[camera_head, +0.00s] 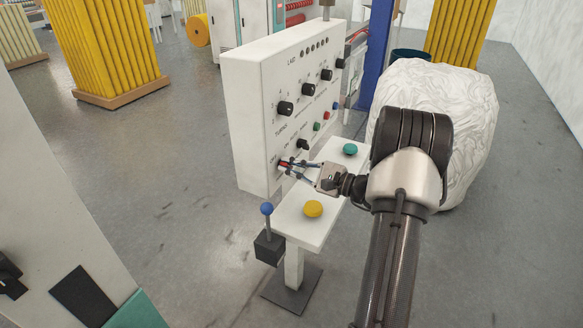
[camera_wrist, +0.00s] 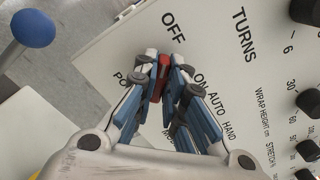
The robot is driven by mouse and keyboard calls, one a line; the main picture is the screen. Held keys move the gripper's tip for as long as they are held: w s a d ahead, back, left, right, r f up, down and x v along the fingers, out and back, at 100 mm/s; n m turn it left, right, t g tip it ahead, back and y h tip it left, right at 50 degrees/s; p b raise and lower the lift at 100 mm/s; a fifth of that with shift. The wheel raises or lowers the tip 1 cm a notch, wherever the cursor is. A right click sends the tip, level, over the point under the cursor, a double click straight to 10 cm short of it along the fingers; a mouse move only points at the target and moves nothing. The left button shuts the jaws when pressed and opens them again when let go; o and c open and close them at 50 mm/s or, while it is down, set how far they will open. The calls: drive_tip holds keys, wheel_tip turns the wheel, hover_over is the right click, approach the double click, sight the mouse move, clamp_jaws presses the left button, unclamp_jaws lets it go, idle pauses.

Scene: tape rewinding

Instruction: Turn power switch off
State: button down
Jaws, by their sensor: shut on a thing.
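The white control panel (camera_head: 245,110) stands upright on a post. Its power switch is a small red part low on the panel's near side, mostly hidden by my fingers in the head view. My gripper (camera_head: 286,166) reaches it from the right. In the wrist view the red power switch (camera_wrist: 162,72) sits between the fingertips of my gripper (camera_wrist: 166,80), which are closed around it. The OFF label (camera_wrist: 173,27) is above the switch and the ON label (camera_wrist: 200,81) is to its right. I cannot tell which label the switch points to.
A white shelf with a yellow button (camera_head: 313,208) and a green button (camera_head: 350,149) lies under my gripper. A blue-knobbed lever (camera_head: 267,209) stands at its near left. Black knobs (camera_head: 286,108) dot the panel. A white wrapped bale (camera_head: 470,110) is behind my arm.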

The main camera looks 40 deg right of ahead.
drive_tip(key=c, duration=1.7)
unclamp_jaws()
drive_tip(key=shift+o, duration=0.2)
drive_tip(key=v, duration=1.2)
drive_tip(key=shift+a, duration=0.1)
